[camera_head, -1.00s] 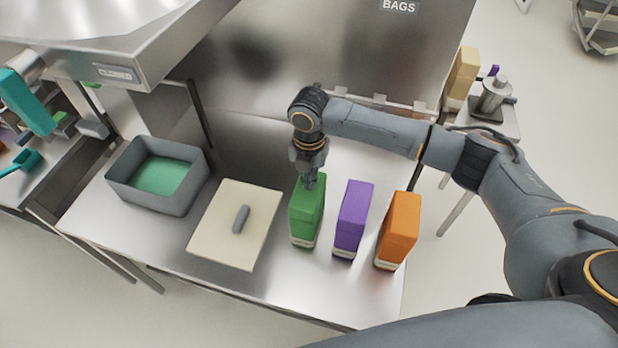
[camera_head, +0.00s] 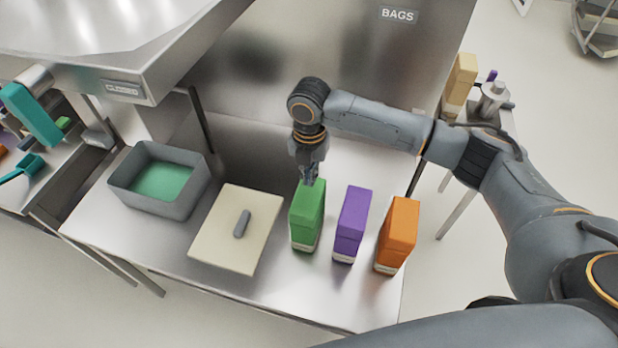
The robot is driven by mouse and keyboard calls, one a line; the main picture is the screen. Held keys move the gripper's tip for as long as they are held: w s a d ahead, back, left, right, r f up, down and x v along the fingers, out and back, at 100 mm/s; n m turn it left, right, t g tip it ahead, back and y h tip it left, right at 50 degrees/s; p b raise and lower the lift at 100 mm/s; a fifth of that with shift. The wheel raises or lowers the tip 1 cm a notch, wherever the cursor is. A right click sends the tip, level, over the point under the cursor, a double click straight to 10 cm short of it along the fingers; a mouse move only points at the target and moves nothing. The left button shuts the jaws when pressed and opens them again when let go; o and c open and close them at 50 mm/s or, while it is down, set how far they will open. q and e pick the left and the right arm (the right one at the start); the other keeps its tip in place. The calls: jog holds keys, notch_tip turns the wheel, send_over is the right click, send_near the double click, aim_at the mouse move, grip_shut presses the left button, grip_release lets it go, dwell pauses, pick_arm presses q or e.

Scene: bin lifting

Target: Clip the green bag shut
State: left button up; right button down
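The green bag (camera_head: 307,220) stands upright on the metal table, at the left end of a row of three bags. My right gripper (camera_head: 309,181) points down at the top of the green bag, its fingertips at or just above the top edge. The fingers are small and overlap the bag, so I cannot tell whether they are open or shut, or touching it. A grey rod-like piece (camera_head: 241,223), possibly the clip, lies on a cream board (camera_head: 215,257) left of the green bag. My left gripper is not in view.
A purple bag (camera_head: 351,224) and an orange bag (camera_head: 398,235) stand close by on the right. A grey bin (camera_head: 152,206) with a green inside is at the table's left. A metal panel marked BAGS (camera_head: 330,65) rises behind. The table's front strip is clear.

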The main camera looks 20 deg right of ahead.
jog(key=shift+r, duration=1.35)
